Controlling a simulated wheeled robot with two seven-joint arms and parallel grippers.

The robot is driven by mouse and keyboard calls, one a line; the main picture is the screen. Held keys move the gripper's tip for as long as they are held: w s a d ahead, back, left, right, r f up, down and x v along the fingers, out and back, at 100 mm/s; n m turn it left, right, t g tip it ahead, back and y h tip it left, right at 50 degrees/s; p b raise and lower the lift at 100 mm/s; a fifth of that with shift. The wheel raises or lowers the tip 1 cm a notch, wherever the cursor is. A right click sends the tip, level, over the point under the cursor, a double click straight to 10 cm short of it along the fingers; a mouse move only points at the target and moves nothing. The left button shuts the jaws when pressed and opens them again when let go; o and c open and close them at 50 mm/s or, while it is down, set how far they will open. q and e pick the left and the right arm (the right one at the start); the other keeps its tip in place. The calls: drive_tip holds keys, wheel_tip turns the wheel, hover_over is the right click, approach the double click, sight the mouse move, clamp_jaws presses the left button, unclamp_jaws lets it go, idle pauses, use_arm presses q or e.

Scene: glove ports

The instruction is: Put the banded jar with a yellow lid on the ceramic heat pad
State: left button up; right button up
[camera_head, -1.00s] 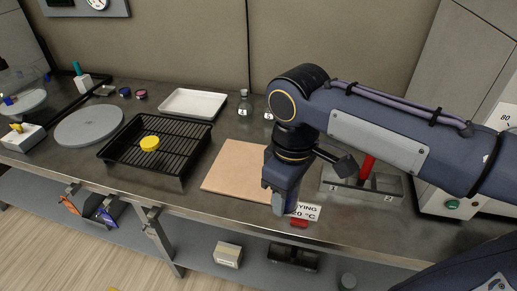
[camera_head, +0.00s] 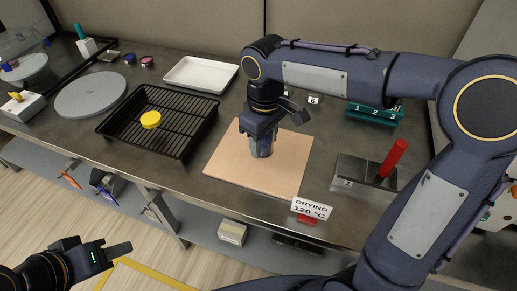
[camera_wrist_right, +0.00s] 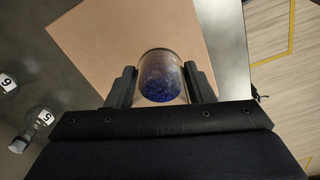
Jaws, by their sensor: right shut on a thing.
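My right gripper (camera_head: 262,150) is shut on a clear glass jar (camera_wrist_right: 160,78) with dark blue granules inside. The jar also shows below the gripper in the head view (camera_head: 263,148), partly hidden by the fingers. No yellow lid or band can be made out on it. The jar is upright over the middle of a tan square pad (camera_head: 226,168), which looks like the heat pad; whether it touches the pad I cannot tell. A round yellow lid (camera_head: 151,119) lies on the black wire rack (camera_head: 182,136). My left gripper (camera_head: 118,250) is low at the left, its opening unclear.
A white tray (camera_head: 201,74) stands behind the rack, and a grey round plate (camera_head: 91,95) lies left of it. A metal block with a red handle (camera_head: 394,158) and a green rack (camera_head: 375,114) are at right. A drying sign (camera_head: 311,208) stands at the front edge.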

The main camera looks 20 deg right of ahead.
drive_tip(key=w+f, duration=0.1)
drive_tip(key=f, duration=0.1)
drive_tip(key=shift+w+a+f, duration=0.3)
drive_tip(key=shift+w+a, duration=0.1)
drive_tip(key=shift+w+f+b, duration=0.1)
drive_tip(key=shift+f+b, duration=0.2)
drive_tip(key=shift+f, duration=1.25)
drive_tip(key=shift+f, duration=0.2)
drive_tip(key=o, duration=1.1)
drive_tip(key=shift+c, duration=0.2)
wheel_tip(320, 180, up, 12)
drive_tip(key=p, duration=0.2)
drive_tip(key=shift+r, duration=0.2)
